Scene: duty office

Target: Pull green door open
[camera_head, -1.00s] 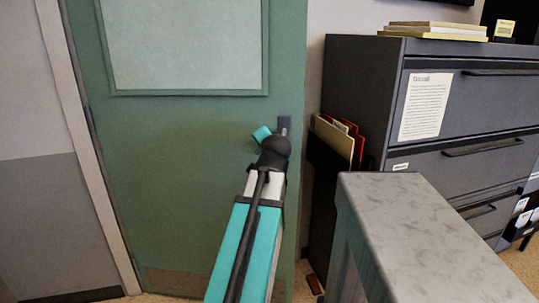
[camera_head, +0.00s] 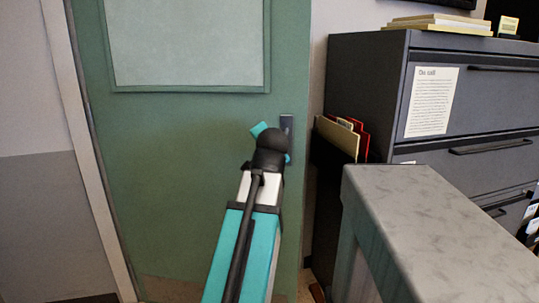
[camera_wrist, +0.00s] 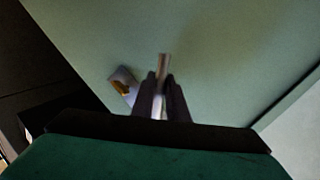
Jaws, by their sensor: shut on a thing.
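The green door (camera_head: 170,190) fills the left and middle of the head view, with a pale panel (camera_head: 185,40) in its upper part. A dark handle plate (camera_head: 287,124) sits near its right edge. My arm reaches up to the plate, and my wrist hides the lever and the fingers in that view. In the wrist view, my gripper (camera_wrist: 161,84) is shut on the door handle (camera_wrist: 164,62), a light metal bar between the fingers. The plate (camera_wrist: 124,84) shows beside it, to the left. I cannot tell whether the door stands slightly ajar.
A grey counter (camera_head: 430,215) stands close on the right. Behind it is a dark filing cabinet (camera_head: 365,80) with a paper sheet and folders on top. A file holder (camera_head: 340,137) stands beside the door's right edge. A wall lies left of the door frame.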

